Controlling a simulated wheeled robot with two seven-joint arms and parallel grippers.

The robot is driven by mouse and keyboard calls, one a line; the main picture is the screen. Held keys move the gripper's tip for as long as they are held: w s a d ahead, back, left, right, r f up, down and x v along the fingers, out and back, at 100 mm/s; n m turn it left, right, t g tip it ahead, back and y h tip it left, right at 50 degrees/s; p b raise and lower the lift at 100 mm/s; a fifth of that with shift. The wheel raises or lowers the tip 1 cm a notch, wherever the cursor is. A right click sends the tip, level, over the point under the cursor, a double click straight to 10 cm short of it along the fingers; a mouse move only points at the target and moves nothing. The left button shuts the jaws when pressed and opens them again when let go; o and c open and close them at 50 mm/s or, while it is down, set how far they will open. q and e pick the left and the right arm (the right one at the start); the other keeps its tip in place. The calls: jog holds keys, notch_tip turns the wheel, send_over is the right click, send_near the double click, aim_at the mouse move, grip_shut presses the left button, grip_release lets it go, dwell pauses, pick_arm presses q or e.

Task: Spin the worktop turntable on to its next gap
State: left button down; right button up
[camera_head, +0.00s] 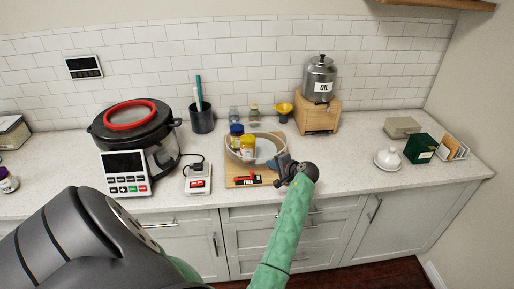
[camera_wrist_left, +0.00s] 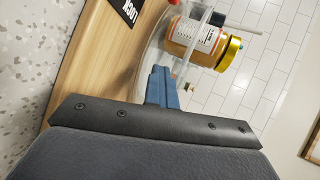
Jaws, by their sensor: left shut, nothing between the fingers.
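The turntable (camera_head: 272,150) is a clear round tray with a raised rim on a wooden board (camera_head: 236,170) on the worktop. A yellow-lidded jar (camera_head: 247,147) and a blue-lidded jar (camera_head: 236,138) stand on its left part. A red lever (camera_head: 253,177) sits at the board's front, by a black label that seems to read FREE. My left gripper (camera_head: 281,166) is shut and empty at the turntable's right front. In the left wrist view its blue fingers (camera_wrist_left: 161,88) are together beside the clear rim, near the gold-lidded jar (camera_wrist_left: 196,42); I cannot tell if they touch the rim. My right gripper is not in view.
A small white scale (camera_head: 198,178) and a black cooker (camera_head: 136,135) stand left of the board. A steel dispenser (camera_head: 319,78) on a wooden stand is behind right. A white lidded dish (camera_head: 387,159) and a green box (camera_head: 420,148) stand right.

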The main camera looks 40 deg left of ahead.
pick_arm(q)
jog(key=shift+s+a+r+p, duration=0.2)
jog(key=shift+s+a+p, duration=0.2)
jog(key=shift+s+a, duration=0.5)
jog(key=shift+d, duration=0.1)
jog(key=shift+s+d, duration=0.1)
jog(key=shift+d, duration=0.05)
jog(key=shift+s+d+f+p, duration=0.15)
jog(key=shift+s+d+p, duration=0.15)
jog(key=shift+s+d, duration=0.55)
jog(key=shift+d, duration=0.25)
jog(key=shift+s+d+f, duration=0.1)
jog(key=shift+s+d, duration=0.05)
jog(key=shift+d, duration=0.05)
jog(key=shift+p, duration=0.3)
